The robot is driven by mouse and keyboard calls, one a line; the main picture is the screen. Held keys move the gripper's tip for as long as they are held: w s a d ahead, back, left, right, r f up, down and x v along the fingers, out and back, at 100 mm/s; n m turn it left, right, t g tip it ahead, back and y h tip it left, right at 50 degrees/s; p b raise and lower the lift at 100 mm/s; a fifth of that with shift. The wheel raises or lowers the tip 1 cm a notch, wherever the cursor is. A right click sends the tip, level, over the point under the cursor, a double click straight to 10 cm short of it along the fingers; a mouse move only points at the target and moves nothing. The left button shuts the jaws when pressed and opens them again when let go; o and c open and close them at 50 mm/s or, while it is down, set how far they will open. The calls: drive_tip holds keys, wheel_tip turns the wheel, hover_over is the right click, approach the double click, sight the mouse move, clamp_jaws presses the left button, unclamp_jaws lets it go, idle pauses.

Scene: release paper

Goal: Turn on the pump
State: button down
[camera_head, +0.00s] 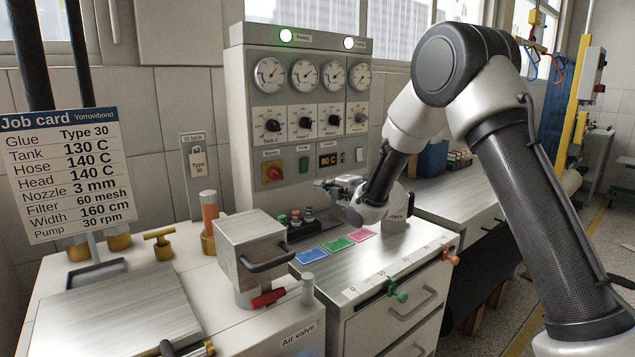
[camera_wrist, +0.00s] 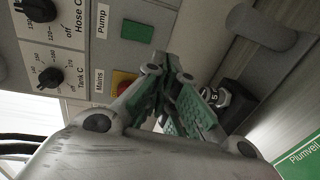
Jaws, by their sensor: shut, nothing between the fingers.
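The grey control cabinet (camera_head: 248,130) stands against the tiled wall. Its green pump button (camera_head: 304,165) sits on the lower front panel, right of the red-and-yellow mains switch (camera_head: 274,172). In the wrist view the green pump button (camera_wrist: 137,32) shows beside its "Pump" label, and the mains switch (camera_wrist: 122,80) is partly behind a finger. My gripper (camera_head: 322,184) is shut and empty, in front of the cabinet, just below and right of the button. In the wrist view my gripper (camera_wrist: 167,62) has its fingertips near the button; I cannot tell whether they touch anything.
The green Ready lamp (camera_head: 286,35) is lit. A job card (camera_head: 65,175) stands left.

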drive_tip(key=s, duration=0.1)
drive_tip(key=s+d, duration=0.2)
drive_tip(key=shift+d+f, duration=0.1)
drive_tip(key=shift+f, duration=0.15)
drive_tip(key=s+d+r+m+g+h, duration=0.1)
drive_tip(key=s+d+r+m+h, duration=0.4)
drive_tip(key=d, duration=0.5)
drive_tip(key=s+d+r+m+g+h, duration=0.15)
drive_tip(key=s+d+r+m, duration=0.25)
drive_tip(key=s+d+m, duration=0.45)
drive_tip(key=s+d+f+m+g+h, duration=0.1)
drive_tip(key=s+d+m, duration=0.3)
drive_tip(key=s, duration=0.7)
drive_tip(key=s+d+f+m+g+h, duration=0.1)
drive_tip(key=s+d+m+g, duration=0.2)
drive_tip(key=s, duration=0.8)
drive_tip(key=s+d+f+m+g+h, duration=0.1)
drive_tip(key=s+d+m, duration=0.3)
drive_tip(key=s, duration=0.7)
drive_tip(key=shift+d+m+g, duration=0.35)
drive_tip(key=shift+d+g, duration=0.05)
drive_tip(key=shift+g, duration=0.45)
